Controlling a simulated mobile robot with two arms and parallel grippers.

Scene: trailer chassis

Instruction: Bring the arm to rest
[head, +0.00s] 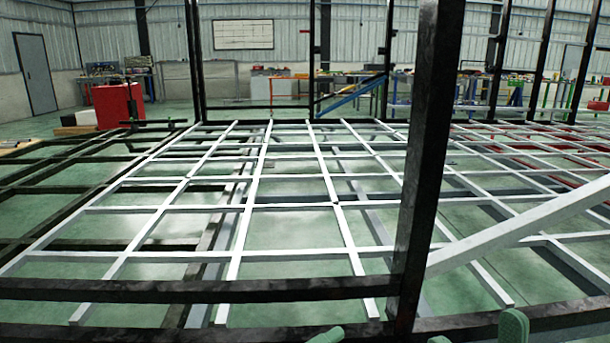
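The trailer chassis is a wide grid of pale metal bars (292,207) with dark steel beams (180,290) along its near side. A thick dark upright post (430,150) stands close in front of me, right of centre. A pale diagonal beam (520,230) runs from beside the post up to the right edge. Rounded green parts (512,327) poke in at the bottom edge, right of centre, and another green end (327,335) shows near the bottom middle. I cannot tell whether they belong to my arms. No gripper jaws are recognisable.
A red cabinet (118,105) stands at the far left, near a grey door (35,73). Workbenches with tools line the back wall, under a whiteboard (243,34). Dark posts rise along the far side. Green floor (285,228) shows through the grid.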

